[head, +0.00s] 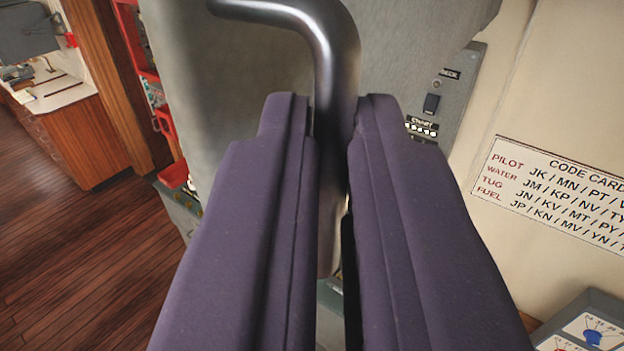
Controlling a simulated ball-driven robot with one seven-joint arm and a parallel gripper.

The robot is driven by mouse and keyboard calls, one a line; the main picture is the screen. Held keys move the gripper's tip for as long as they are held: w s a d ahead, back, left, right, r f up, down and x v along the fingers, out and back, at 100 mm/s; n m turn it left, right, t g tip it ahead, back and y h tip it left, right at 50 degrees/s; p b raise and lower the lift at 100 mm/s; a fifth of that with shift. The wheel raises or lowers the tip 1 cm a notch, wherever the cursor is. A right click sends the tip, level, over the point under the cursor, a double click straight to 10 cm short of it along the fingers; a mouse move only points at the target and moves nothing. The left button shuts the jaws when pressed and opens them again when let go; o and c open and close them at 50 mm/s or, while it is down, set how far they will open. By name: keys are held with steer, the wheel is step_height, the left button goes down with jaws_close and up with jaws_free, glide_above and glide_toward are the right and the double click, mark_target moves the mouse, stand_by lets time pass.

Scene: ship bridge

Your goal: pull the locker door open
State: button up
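My gripper (336,105) has two long purple fingers that reach up the middle of the head view. They are closed around the vertical part of a shiny dark metal handle (325,45), with one finger on each side and hardly any gap at the tips. The handle bends to the left at its top. Behind it is a grey panel (225,85), which looks like the locker door. The fingers hide the lower handle and much of the panel. I cannot tell how far the door stands open.
A grey strip with a small switch (431,103) and a labelled row of lights is right of the handle. A code card (560,185) hangs on the cream wall. Red equipment (172,172) is close on the left, beside wood trim. Open wooden floor (85,255) lies at lower left.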

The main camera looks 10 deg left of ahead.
steer(key=o, duration=0.3)
steer(key=shift+w+d+r, duration=0.25)
steer(key=shift+r, duration=0.05)
steer(key=shift+o, duration=0.6)
steer(key=shift+w+d+f, duration=0.15)
steer(key=shift+w+f, duration=0.1)
steer(key=shift+w, duration=0.2)
steer(key=b+v, duration=0.1)
steer(key=v, duration=0.7)
steer(key=shift+s+a+b, duration=0.25)
steer(key=shift+b, duration=0.05)
